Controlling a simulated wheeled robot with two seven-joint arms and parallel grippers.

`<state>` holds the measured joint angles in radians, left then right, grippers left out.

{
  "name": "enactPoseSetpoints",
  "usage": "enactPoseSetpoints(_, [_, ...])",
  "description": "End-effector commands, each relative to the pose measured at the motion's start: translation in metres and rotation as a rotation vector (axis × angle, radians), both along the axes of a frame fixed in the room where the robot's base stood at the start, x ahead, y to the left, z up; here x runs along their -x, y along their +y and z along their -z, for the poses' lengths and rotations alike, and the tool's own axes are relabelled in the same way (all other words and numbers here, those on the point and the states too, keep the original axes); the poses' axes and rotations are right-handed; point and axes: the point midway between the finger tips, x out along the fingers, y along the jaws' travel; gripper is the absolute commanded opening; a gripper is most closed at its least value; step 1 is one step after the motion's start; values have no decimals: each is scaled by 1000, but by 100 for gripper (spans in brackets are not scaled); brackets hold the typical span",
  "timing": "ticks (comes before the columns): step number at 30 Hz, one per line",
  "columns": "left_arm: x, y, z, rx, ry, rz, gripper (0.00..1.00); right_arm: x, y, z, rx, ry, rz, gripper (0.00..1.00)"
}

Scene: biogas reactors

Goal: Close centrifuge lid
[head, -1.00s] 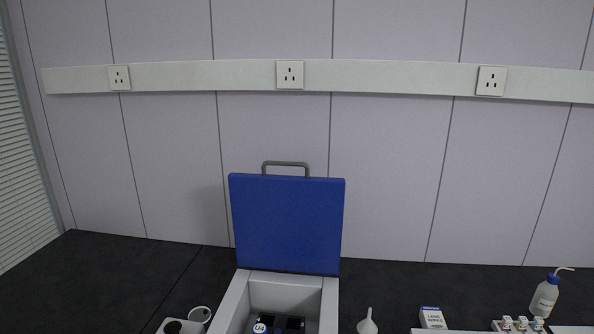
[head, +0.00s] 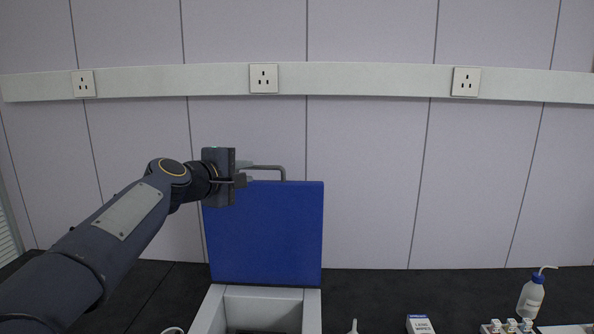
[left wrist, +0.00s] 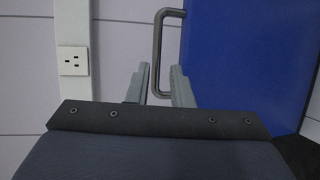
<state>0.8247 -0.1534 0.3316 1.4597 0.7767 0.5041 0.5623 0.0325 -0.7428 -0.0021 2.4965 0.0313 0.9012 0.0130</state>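The centrifuge lid (head: 265,240) is a blue panel standing upright, open, at the back of the grey centrifuge body (head: 213,311). A grey bar handle (head: 284,173) sits on its top edge. The lid also shows at the right in the left wrist view (left wrist: 245,60). My left gripper (head: 247,172) is at the left end of the handle. In the left wrist view its two fingers (left wrist: 160,86) are apart, with the near part of the handle bar (left wrist: 158,55) between them and gaps visible. My right gripper is not in view.
On the dark bench (head: 370,290), a white funnel tip (head: 353,326), a labelled box (head: 420,324), several small vials (head: 511,326) and a wash bottle (head: 531,298) stand to the right. The wall with sockets (head: 264,79) is behind the lid.

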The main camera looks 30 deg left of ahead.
Motion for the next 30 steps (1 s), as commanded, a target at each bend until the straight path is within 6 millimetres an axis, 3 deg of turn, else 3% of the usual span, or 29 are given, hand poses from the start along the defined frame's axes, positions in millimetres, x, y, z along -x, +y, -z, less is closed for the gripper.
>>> enactPoseSetpoints(5, [-14, 6, -2, 15, -9, -9, 20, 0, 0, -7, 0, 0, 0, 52])
enactPoseSetpoints(12, [-52, 9, 3, 13, -8, -7, 20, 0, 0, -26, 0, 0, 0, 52])
enactPoseSetpoints(18, [-73, 12, 8, 10, -10, -7, 20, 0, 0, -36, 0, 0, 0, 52])
enactPoseSetpoints(28, [-77, 12, 10, 8, -11, -8, 20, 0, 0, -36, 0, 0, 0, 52])
enactPoseSetpoints(30, [-77, 12, 10, 8, -11, -8, 12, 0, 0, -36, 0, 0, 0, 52])
